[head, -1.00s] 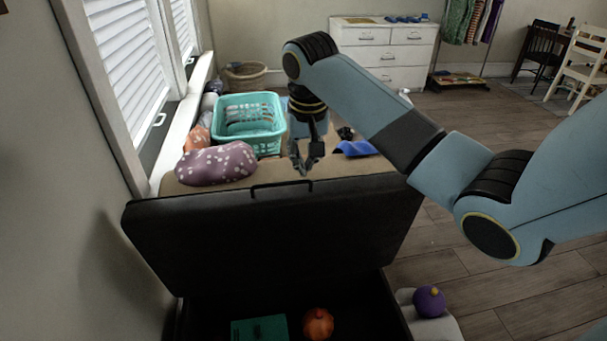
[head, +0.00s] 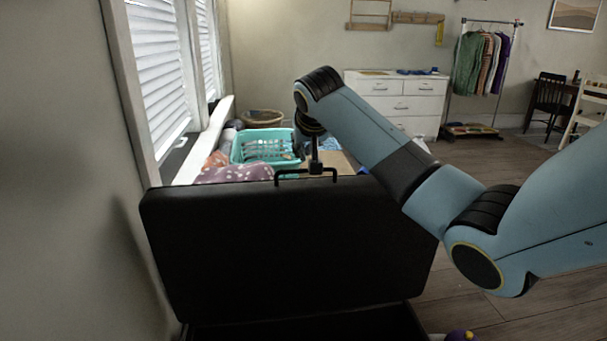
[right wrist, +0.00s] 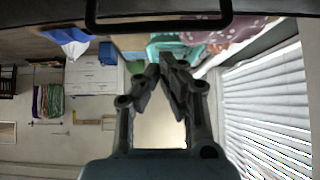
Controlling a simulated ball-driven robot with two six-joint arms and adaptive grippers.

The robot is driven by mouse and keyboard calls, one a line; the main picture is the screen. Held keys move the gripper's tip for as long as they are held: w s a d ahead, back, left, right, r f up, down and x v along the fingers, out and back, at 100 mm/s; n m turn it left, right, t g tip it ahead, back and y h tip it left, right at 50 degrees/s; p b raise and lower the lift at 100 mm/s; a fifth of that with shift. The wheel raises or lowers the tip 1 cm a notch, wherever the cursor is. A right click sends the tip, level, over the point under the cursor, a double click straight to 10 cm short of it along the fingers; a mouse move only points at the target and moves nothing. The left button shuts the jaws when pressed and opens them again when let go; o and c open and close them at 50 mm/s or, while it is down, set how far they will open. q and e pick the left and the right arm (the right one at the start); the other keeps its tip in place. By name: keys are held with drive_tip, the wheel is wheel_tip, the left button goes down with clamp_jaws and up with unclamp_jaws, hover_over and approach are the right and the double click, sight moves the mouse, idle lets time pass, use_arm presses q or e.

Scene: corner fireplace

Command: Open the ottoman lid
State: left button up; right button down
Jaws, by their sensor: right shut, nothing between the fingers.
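The ottoman lid (head: 285,255) is black and stands raised, close to upright, in the head view. A black handle (head: 306,175) sits on its top edge. The ottoman's dark opening shows only as a strip below the lid. My right gripper (head: 315,167) is at the lid's top edge, by the handle; the lid and handle partly cover it in the head view. In the right wrist view its fingers (right wrist: 168,70) are shut with nothing between them, and the handle (right wrist: 158,25) crosses just beyond the fingertips. Whether they touch is unclear. My left gripper is not in view.
Behind the lid are a teal laundry basket (head: 265,147) and a purple spotted cushion (head: 235,174). A wall and window blinds (head: 158,75) are close on the left. A white dresser (head: 395,100) stands at the back. Wooden floor (head: 510,165) is clear at the right.

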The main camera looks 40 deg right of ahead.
sight(304, 180)
drive_tip(key=w+f, duration=0.1)
drive_tip(key=f, duration=0.1)
drive_tip(key=w+d+f, duration=0.1)
drive_tip(key=f, duration=0.1)
drive_tip(key=w+f+b, duration=0.1)
drive_tip(key=f, duration=0.1)
drive_tip(key=shift+d+f, duration=0.35)
drive_tip(key=shift+d, duration=0.05)
drive_tip(key=shift+s+a+f, duration=0.15)
drive_tip(key=shift+s+a, duration=0.15)
drive_tip(key=shift+s, duration=0.25)
